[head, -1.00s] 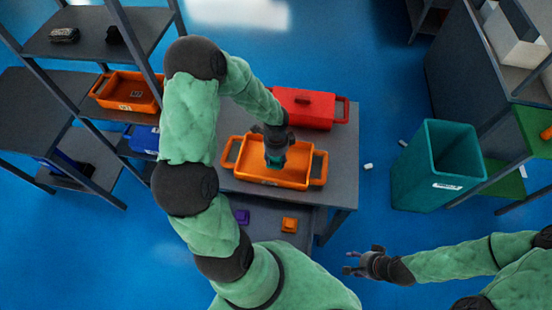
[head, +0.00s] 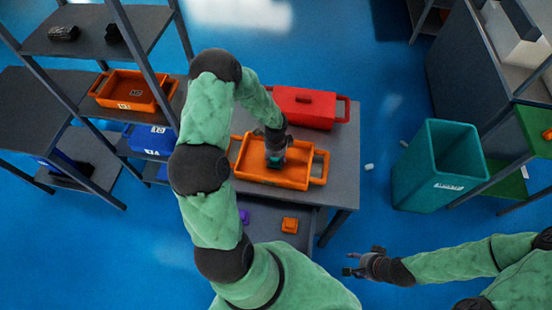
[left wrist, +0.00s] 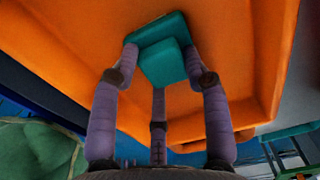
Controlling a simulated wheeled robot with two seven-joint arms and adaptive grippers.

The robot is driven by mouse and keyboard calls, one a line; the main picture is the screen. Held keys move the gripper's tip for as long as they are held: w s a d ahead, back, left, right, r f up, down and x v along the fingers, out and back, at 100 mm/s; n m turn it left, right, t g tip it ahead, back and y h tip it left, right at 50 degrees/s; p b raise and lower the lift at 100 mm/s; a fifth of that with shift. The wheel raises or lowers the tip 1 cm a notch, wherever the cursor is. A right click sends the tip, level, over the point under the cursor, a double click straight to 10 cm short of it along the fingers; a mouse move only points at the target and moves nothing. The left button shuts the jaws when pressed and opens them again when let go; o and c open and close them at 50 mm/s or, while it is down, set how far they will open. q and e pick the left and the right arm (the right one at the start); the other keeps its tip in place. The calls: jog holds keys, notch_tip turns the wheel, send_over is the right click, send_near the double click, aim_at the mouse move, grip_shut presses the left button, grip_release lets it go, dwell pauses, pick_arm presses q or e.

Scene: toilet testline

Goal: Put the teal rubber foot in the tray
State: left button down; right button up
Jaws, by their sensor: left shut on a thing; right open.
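The teal rubber foot (left wrist: 165,60) is a small block with a wider flat plate, seen between the fingers in the left wrist view. My left gripper (head: 275,158) is shut on it, pointing down inside the orange tray (head: 309,182) on the grey table. The tray floor lies right behind the foot in the left wrist view (left wrist: 215,95); I cannot tell whether the foot touches it. In the head view the foot is mostly hidden by the gripper. My right gripper (head: 352,262) is open and empty over the blue floor.
A red toolbox (head: 305,108) stands behind the tray on the table. An orange block (head: 290,225) and a purple block (head: 244,217) lie on the lower shelf in front. A teal bin (head: 437,170) stands at right. A shelf with another orange tray (head: 132,91) is at left.

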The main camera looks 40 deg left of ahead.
pick_arm(q)
jog(key=shift+f, duration=0.15)
jog(key=c, duration=0.6)
grip_release()
jog(key=shift+r, duration=0.4)
notch_tip(320, 180, up, 12)
jog(key=shift+f+p, duration=0.2)
jog(key=shift+p, duration=0.85)
